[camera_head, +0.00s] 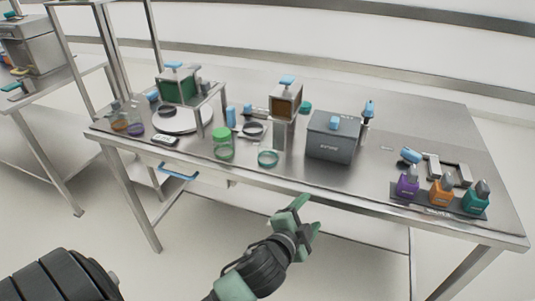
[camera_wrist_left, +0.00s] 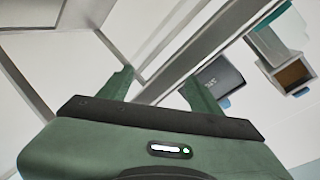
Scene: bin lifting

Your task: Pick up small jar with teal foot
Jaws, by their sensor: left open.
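At the table's right end, a small teal container with a grey top (camera_head: 477,197) stands in a dark tray (camera_head: 435,210), right of an orange one (camera_head: 441,190) and a purple one (camera_head: 407,182). It best matches the teal-footed jar, but is too small to be sure. My left gripper (camera_head: 305,214) is open and empty, in front of the table's front edge, well left of the teal container. The left wrist view shows its two fingers (camera_wrist_left: 158,80) apart with nothing between them. My right gripper is not in view.
The front edge right of the grey box is mostly clear. A blue handle (camera_head: 179,174) hangs below the edge.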

